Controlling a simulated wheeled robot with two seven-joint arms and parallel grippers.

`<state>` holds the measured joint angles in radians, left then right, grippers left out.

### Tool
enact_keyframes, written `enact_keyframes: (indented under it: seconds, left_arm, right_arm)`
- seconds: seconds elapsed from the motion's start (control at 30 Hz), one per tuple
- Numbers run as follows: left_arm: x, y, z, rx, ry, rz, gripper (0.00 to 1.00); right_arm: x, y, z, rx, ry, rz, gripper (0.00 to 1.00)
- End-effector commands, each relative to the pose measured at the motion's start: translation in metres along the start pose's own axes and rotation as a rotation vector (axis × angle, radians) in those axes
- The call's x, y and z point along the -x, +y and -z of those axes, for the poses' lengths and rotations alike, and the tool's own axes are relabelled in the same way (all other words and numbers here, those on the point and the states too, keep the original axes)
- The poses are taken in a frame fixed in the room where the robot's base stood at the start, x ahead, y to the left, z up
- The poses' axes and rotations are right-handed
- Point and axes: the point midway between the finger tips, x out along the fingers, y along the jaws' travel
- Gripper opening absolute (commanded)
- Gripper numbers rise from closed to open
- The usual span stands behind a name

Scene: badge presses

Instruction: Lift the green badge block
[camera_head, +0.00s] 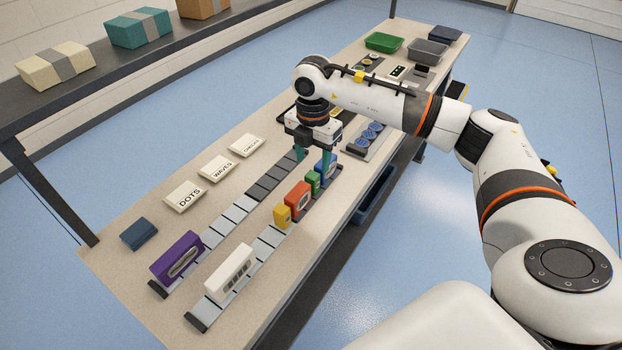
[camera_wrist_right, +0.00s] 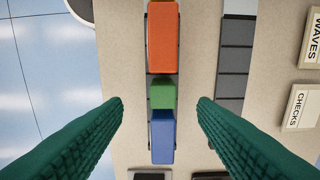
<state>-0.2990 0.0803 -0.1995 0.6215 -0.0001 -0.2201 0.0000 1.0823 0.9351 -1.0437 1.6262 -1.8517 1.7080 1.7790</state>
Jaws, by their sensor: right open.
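The green badge block (camera_head: 313,183) sits in a row on the near rail, between the orange-red block (camera_head: 297,198) and the blue block (camera_head: 328,164). In the right wrist view the green block (camera_wrist_right: 162,93) lies between the orange and blue blocks, close to both. My right gripper (camera_head: 313,162) is open above this end of the row, pointing down. In the wrist view its dark green fingers (camera_wrist_right: 160,103) stand wide on either side of the row, with nothing held. How far the fingertips are above the block is hard to tell. My left gripper is not in view.
A yellow block (camera_head: 282,216) and a white block (camera_head: 230,272) are farther along the near rail. A purple block (camera_head: 176,259) stands on the far rail. Label plates, including DOTS (camera_head: 184,196), lie behind. Blue round badges (camera_head: 368,136) sit right of the gripper.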

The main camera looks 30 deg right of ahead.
Motion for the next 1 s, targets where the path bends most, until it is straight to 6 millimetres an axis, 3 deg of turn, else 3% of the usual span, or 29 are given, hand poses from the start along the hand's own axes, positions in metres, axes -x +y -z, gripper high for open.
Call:
enact_keyframes:
  seconds: [0.1,0.37,0.63,0.93,1.0]
  left_arm:
    - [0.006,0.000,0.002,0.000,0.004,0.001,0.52]
    - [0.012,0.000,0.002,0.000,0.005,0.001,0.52]
    - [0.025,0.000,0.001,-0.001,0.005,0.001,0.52]
    - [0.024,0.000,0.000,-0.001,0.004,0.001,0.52]
    - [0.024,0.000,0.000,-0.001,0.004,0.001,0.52]
  right_arm:
    - [-0.019,0.000,-0.001,0.001,-0.003,-0.002,0.53]
    - [-0.040,-0.001,-0.002,0.003,-0.004,0.000,0.53]
    - [-0.078,-0.002,-0.001,0.003,-0.005,-0.001,0.53]
    - [-0.086,-0.003,-0.001,0.004,-0.004,0.002,0.53]
    - [-0.086,-0.003,-0.001,0.004,-0.004,0.003,0.45]
